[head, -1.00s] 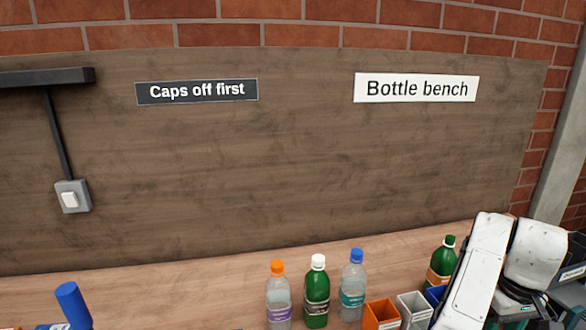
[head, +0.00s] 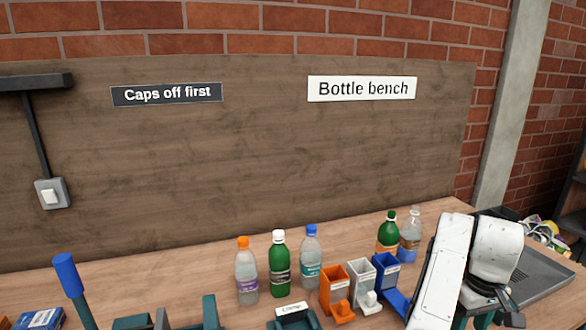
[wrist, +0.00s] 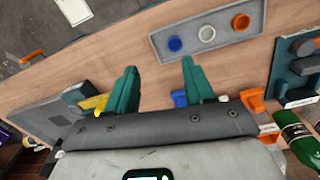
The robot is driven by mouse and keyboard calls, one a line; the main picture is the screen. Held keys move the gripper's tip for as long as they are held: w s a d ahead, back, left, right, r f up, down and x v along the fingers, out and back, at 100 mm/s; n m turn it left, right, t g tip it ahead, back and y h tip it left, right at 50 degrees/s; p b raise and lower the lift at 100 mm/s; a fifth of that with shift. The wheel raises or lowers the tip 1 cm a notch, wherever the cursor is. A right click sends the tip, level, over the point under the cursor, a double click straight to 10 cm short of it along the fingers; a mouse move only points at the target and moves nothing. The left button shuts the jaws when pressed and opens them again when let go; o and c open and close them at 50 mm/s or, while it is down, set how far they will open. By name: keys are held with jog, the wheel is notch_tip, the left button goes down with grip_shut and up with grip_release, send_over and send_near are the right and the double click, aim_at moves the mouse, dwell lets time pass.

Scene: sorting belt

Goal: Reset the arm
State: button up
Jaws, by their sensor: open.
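My gripper (wrist: 160,75) shows in the wrist view with its two teal fingers spread apart and nothing between them. It is above the wooden bench, with its fingertips pointing toward a grey tray (wrist: 206,55) that holds a blue, a white and an orange cap.
Bottles with orange (head: 246,275), white (head: 280,265) and blue (head: 311,260) caps stand mid-bench. Small orange (head: 335,290), grey and blue bins are beside them. A green bottle (head: 388,235) and a clear bottle (head: 410,235) stand behind.

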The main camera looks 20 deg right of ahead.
jog(key=s+a+f+h, duration=0.3)
jog(key=s+f, duration=0.7)
jog(key=s+a+f+y, duration=0.1)
jog(key=s+a+f, duration=0.1)
jog(key=s+a, duration=0.3)
jog(key=s+a+f+y, duration=0.1)
jog(key=s+a+f, duration=0.2)
jog(key=s+a, duration=0.2)
jog(key=s+a+f+n+t+y, duration=0.1)
jog(key=s+a+f, duration=0.1)
jog(key=s+a, duration=0.3)
jog(key=shift+a+f, duration=0.15)
jog(key=shift+a, duration=1.05)
dwell(0.6)
